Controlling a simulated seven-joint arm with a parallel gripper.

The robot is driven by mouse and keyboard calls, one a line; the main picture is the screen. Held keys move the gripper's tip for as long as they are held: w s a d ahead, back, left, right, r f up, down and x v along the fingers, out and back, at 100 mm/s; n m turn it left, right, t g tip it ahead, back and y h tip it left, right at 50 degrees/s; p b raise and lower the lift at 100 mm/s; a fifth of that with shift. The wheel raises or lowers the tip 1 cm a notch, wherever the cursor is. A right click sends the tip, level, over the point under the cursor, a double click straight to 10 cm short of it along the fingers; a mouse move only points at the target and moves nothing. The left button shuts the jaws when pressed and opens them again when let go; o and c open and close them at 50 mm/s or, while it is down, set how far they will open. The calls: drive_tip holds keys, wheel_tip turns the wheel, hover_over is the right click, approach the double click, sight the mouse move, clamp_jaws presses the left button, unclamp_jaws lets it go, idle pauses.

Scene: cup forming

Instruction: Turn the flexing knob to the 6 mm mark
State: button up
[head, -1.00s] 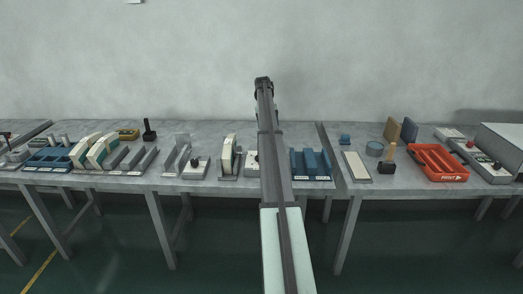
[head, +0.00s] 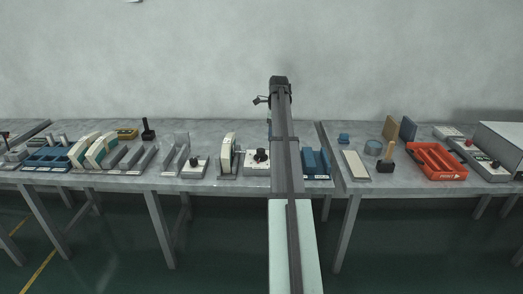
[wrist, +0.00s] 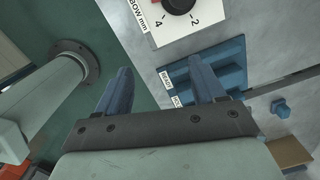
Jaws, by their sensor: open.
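A white box with a black knob (head: 262,155) stands on the bench just left of my arm in the head view. The white dial face (wrist: 168,36) shows marks 4 and 2 and lettering ending in "BOW mm"; a 6 mark and the knob's setting cannot be read. My gripper (wrist: 160,70) is open, its two blue fingers apart and empty, clear of the knob. In the head view its fingers cannot be made out.
A second knob box (head: 195,166) stands further left. A blue slotted tray (head: 318,162) lies right of my arm; it also shows in the wrist view (wrist: 234,52). A cream upright piece (head: 228,150) stands close left of the nearer knob box.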

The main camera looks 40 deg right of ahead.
sight(261, 150)
drive_tip(key=w+f+n+t, duration=0.1)
drive_tip(key=f+n, duration=0.3)
drive_tip(key=n, duration=0.5)
drive_tip(key=w+f+n+t, duration=0.1)
drive_tip(key=w+f+n, duration=0.3)
drive_tip(key=n, duration=0.5)
drive_tip(key=w+f+n+t+h, duration=0.1)
drive_tip(key=w+f+n, duration=0.2)
drive_tip(key=n, duration=0.5)
drive_tip(key=shift+d+f+n+t, duration=0.2)
drive_tip(key=shift+f+n+t, duration=0.15)
drive_tip(key=shift+f, duration=0.25)
drive_tip(key=shift+c, duration=0.5)
drive_tip(key=c, duration=1)
drive_tip(key=shift+o, duration=0.2)
